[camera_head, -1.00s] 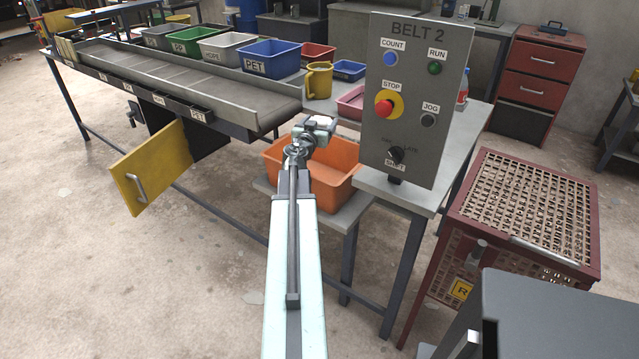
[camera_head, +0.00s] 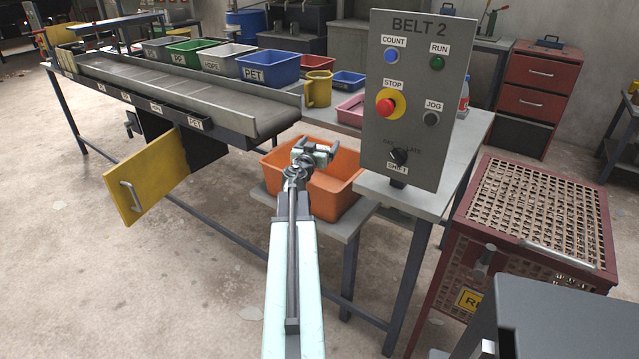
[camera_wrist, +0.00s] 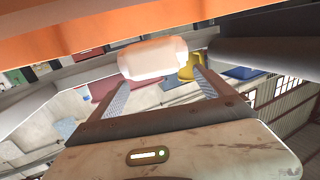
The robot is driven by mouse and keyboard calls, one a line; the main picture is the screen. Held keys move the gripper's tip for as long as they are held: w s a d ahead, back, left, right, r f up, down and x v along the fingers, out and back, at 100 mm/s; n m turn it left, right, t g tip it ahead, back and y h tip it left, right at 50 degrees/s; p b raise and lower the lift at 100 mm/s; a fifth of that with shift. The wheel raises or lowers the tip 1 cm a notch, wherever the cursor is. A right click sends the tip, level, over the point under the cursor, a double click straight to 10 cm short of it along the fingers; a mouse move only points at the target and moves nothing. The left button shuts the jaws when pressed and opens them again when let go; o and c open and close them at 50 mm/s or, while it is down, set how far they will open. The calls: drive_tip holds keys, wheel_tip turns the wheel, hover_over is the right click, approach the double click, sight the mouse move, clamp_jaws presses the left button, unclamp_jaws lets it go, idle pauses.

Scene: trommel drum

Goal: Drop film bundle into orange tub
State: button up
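The orange tub (camera_head: 345,195) stands on a low grey shelf in the head view. My gripper (camera_head: 322,147) is over the tub, pointing away from me, with its fingers apart. In the wrist view my gripper's two fingers (camera_wrist: 160,84) stand wide apart. A pale, whitish film bundle (camera_wrist: 153,58) shows at the fingertips, with a narrow gap to the right finger. Whether the left finger touches it is unclear. The tub's orange wall (camera_wrist: 90,22) fills the top of the wrist view.
A grey panel marked BELT 2 (camera_head: 415,100) rises close to the right of my gripper. A conveyor (camera_head: 210,95) with several labelled bins lies left of the tub. A yellow mug (camera_head: 318,89) stands behind. A red mesh crate (camera_head: 540,210) is at the right.

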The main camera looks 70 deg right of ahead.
drive_tip(key=a, duration=0.7)
drive_tip(key=shift+s+a+r, duration=0.15)
drive_tip(key=shift+s+a, duration=0.1)
drive_tip(key=shift+a, duration=0.15)
